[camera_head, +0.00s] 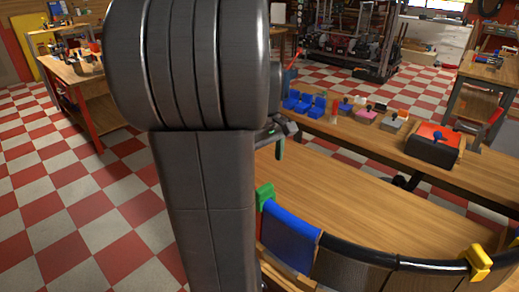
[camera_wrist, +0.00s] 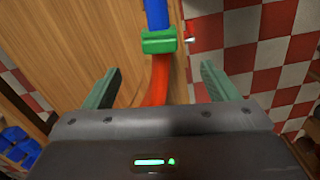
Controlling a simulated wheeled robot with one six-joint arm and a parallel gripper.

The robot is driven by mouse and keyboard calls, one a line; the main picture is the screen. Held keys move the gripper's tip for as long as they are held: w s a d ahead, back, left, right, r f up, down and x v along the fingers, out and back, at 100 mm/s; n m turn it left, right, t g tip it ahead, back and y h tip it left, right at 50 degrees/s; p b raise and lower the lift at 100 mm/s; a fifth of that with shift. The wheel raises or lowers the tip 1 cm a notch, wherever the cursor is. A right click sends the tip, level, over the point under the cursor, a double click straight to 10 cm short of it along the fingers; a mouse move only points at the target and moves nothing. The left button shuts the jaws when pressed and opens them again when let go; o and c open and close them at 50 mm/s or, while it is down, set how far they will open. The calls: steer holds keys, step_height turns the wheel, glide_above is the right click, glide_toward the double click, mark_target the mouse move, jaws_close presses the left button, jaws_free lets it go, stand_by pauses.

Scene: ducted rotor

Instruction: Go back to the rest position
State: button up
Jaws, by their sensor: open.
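My gripper (camera_wrist: 160,68) is open in the wrist view, its two green fingers spread wide. Nothing is held between them. A red strip (camera_wrist: 160,82) runs through the gap between the fingers; the distance to it is hard to judge. Above it in the picture are a green clamp (camera_wrist: 158,43) and a blue strip (camera_wrist: 157,14). In the head view my arm covers much of the left centre, and only a bit of my gripper (camera_head: 279,145) shows past it, over the wooden bench (camera_head: 360,185).
In the head view a curved black duct section (camera_head: 350,265) with a blue panel (camera_head: 289,240), a green clamp (camera_head: 265,194) and a yellow clamp (camera_head: 478,262) spans the near side. Blue bins (camera_head: 304,104) and a black box with a red top (camera_head: 433,146) stand behind. Checkered floor lies open at left.

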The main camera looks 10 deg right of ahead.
step_height(320, 180, down, 14)
steer(key=shift+r, duration=0.2)
stand_by(0.6)
